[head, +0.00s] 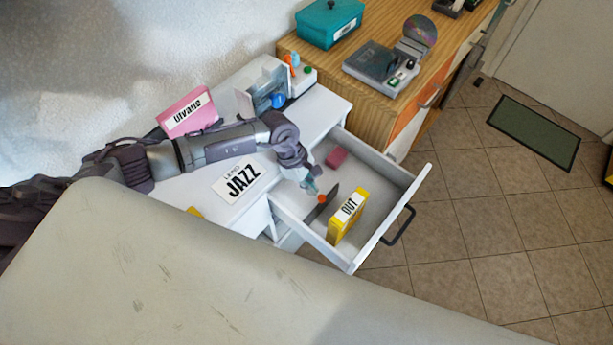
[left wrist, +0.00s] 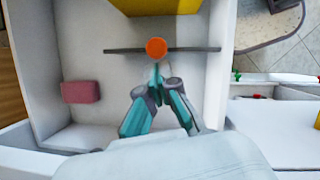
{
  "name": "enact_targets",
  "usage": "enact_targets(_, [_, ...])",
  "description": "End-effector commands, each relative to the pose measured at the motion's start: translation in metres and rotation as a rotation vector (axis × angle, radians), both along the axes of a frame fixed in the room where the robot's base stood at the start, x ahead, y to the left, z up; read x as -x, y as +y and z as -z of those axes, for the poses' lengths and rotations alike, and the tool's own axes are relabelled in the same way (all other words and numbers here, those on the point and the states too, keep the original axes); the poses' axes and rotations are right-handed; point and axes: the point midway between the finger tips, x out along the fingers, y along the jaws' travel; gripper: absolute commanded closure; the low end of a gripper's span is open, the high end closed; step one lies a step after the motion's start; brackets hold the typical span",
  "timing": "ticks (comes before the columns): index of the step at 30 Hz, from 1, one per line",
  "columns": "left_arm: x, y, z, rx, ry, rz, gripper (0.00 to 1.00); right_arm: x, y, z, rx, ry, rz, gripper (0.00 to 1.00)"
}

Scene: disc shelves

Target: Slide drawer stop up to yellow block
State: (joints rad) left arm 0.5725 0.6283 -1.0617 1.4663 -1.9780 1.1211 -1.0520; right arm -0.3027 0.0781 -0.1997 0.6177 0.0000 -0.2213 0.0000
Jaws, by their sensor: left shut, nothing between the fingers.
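The drawer stop is a thin dark plate (head: 328,203) with an orange knob (head: 322,198), standing across the open white drawer (head: 385,195). In the left wrist view the stop (left wrist: 190,49) shows edge-on, with its knob (left wrist: 156,48) near the middle. The yellow block (head: 347,216), labelled OUT, stands in the drawer on the handle side of the stop. In the left wrist view a gap separates the block (left wrist: 160,5) from the stop. My left gripper (head: 312,187) is shut and empty, its tips (left wrist: 157,72) at the cabinet side of the knob; contact is unclear. My right gripper is not in view.
A pink-red block (head: 336,158) lies in the drawer, off to the side. The white drawer walls are close around. On the cabinet top are a JAZZ card (head: 242,181) and a pink box (head: 188,113). The drawer's black handle (head: 400,226) projects outward.

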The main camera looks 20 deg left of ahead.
Motion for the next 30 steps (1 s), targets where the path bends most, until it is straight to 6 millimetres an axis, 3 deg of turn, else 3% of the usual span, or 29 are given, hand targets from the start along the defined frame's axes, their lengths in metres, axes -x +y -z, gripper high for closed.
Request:
enact_targets(11, [0.001, -0.002, 0.002, 0.000, 0.001, 0.000, 1.00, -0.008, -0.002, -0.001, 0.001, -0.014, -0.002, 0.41])
enact_targets(21, [0.017, -0.046, 0.002, 0.001, 0.001, 0.001, 1.00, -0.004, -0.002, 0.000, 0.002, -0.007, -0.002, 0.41])
enact_targets(30, [0.017, -0.047, 0.002, 0.000, 0.001, 0.000, 1.00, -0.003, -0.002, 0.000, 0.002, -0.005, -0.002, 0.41])
